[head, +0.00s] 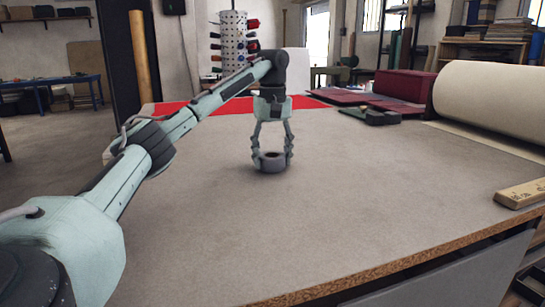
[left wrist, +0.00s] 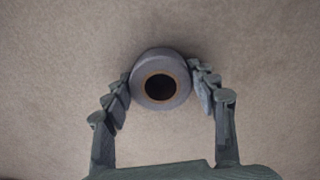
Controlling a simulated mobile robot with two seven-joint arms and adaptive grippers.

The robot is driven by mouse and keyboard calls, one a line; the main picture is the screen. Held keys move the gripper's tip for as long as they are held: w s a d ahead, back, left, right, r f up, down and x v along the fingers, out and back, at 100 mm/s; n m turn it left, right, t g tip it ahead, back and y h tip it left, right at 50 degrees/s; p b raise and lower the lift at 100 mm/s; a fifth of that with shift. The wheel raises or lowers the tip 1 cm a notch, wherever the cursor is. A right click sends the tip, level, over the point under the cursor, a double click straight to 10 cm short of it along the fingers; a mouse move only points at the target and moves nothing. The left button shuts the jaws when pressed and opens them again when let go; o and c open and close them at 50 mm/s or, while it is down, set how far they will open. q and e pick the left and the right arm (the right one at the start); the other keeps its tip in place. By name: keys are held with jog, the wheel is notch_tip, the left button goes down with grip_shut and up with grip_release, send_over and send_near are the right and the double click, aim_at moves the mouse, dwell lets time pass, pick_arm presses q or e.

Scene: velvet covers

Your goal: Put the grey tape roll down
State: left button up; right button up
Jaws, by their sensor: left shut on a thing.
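The grey tape roll (head: 272,165) is at the middle of the table (head: 340,205) in the head view, flat with its hole facing up. It also shows in the left wrist view (left wrist: 160,98), with a brown core ring around a dark hole. My left gripper (head: 272,157) reaches down from above and is shut on the roll, one finger on each side. The left wrist view shows the same fingers (left wrist: 162,92) against its sides. The roll is at or very near the table surface; I cannot tell whether it touches. My right gripper is not in view.
A dark tool (head: 375,116) lies near the back right. A wooden block (head: 522,193) sits at the right edge. The table around the roll is clear.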

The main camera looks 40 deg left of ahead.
pick_arm(q)
jog(key=shift+f, duration=0.1)
jog(key=o, duration=1.2)
jog(key=shift+c, duration=0.2)
